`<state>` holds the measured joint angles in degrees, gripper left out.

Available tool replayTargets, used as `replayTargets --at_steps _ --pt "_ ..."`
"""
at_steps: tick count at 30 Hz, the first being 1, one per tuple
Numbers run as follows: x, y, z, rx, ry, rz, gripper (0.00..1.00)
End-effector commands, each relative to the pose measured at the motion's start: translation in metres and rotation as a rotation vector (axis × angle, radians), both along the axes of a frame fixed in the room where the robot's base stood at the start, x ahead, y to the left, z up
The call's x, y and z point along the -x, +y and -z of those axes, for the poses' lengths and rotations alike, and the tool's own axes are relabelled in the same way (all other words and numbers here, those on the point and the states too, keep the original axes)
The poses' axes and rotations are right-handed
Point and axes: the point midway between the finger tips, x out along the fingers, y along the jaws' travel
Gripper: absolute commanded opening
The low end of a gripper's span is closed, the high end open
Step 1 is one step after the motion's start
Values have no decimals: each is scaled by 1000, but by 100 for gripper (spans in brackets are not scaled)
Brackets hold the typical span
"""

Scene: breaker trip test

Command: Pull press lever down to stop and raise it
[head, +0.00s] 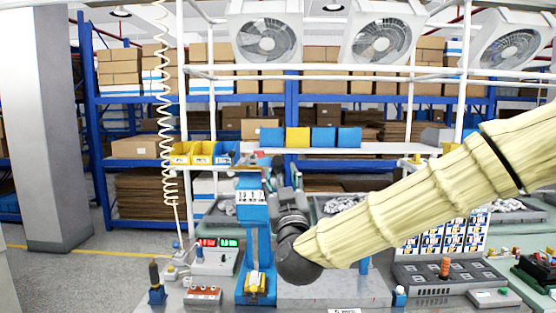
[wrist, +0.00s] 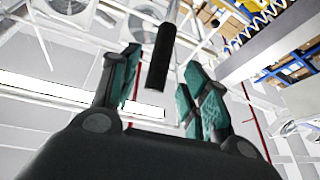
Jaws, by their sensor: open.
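The blue press (head: 256,210) stands on the bench at the left of my arm, with a yellow part (head: 256,282) low on its base. My gripper (head: 280,172) is raised beside the upper part of the press, just to its right. In the wrist view my gripper (wrist: 160,92) is open, with green-padded fingers spread apart. The black handle of the press lever (wrist: 161,58) shows between and beyond the fingertips, on a thin metal rod. It seems clear of both fingers. In the head view the lever cannot be made out clearly behind my gripper.
A meter box with red and green displays (head: 218,255) stands left of the press, near a small red-brown box (head: 202,295). A dark panel (head: 450,275) lies to the right. Coloured bins (head: 202,153) and a shelf are behind. A coiled cord (head: 165,120) hangs at left.

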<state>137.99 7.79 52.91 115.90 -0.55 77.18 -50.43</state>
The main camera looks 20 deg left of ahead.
Motion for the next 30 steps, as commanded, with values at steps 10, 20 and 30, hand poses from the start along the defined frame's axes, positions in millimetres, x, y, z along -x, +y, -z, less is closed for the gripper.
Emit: replayTargets --at_steps 10,20,30 --pt "-41 19 -20 -2 2 0 46" --pt "-52 24 -23 0 1 0 46" --pt "-51 24 -23 0 1 0 15"
